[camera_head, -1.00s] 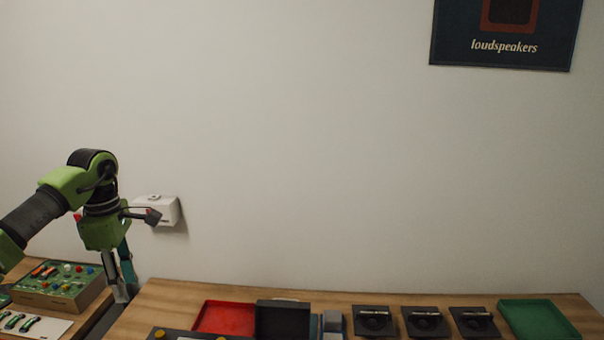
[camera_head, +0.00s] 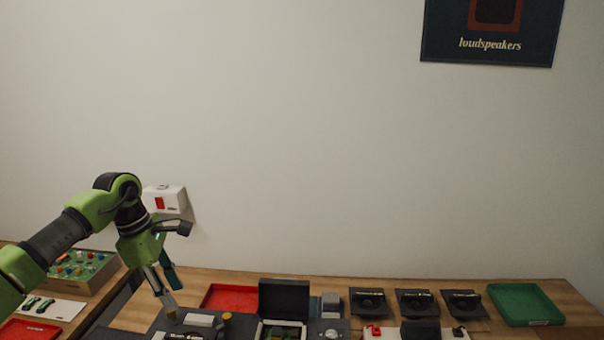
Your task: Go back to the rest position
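My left gripper (camera_head: 172,293) hangs from the green and black arm that comes in from the left. It points down over the left part of the bench (camera_head: 125,316), just left of the red tray (camera_head: 231,298). A gap shows between its grey and teal fingers, and nothing shows between them. Its tips are close to the dark unit with yellow knobs (camera_head: 205,320); I cannot tell whether they touch it. My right gripper is not in view.
A black box (camera_head: 284,299), several black speaker-like parts (camera_head: 369,302) and a green tray (camera_head: 525,304) line the bench. A side table at left bears a green board with knobs (camera_head: 80,266). A white wall box (camera_head: 165,199) is behind my arm. Space above the bench is clear.

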